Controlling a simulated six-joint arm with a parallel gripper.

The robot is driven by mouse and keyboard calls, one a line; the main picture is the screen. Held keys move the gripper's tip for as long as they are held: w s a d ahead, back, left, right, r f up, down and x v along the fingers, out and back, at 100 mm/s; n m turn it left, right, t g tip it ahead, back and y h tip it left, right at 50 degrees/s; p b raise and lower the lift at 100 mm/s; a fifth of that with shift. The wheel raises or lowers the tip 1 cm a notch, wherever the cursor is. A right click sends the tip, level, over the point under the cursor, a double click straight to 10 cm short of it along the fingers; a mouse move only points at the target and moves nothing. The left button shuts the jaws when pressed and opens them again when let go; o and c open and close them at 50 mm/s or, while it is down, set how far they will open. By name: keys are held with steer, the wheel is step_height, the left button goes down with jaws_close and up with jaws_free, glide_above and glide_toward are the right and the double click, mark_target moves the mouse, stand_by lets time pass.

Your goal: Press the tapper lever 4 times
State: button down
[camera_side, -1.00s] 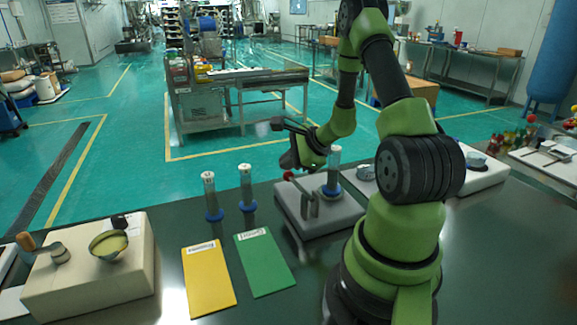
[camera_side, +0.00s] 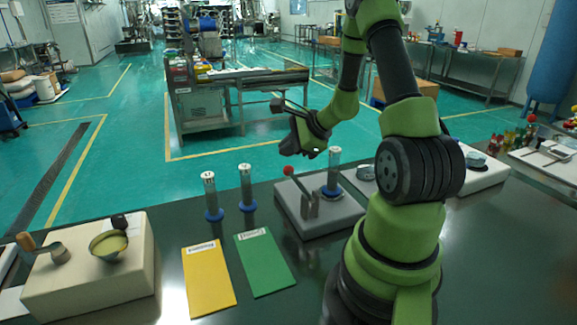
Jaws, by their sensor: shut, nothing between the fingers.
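The tapper lever (camera_side: 299,184) has a red knob and stands tilted up to the left on a grey base block (camera_side: 328,216). A clear cylinder (camera_side: 334,170) with a blue foot stands on the same block, to the right of the lever. My gripper (camera_side: 290,151) is shut and empty. It hangs above the red knob, with a visible gap between them.
Two capped cylinders (camera_side: 210,194) (camera_side: 246,188) with blue feet stand left of the block. A yellow card (camera_side: 208,279) and a green card (camera_side: 264,262) lie in front. A beige box (camera_side: 90,275) with a bowl (camera_side: 108,245) and a wooden-handled tool (camera_side: 45,250) is at far left.

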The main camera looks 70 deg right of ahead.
steer(key=shift+r, duration=2.05)
stand_by(0.9)
step_height(320, 180, up, 4)
steer(key=shift+f, duration=0.1)
steer(key=shift+f, duration=0.1)
stand_by(0.3)
steer(key=shift+f, duration=4.35)
steer(key=shift+f, duration=0.4)
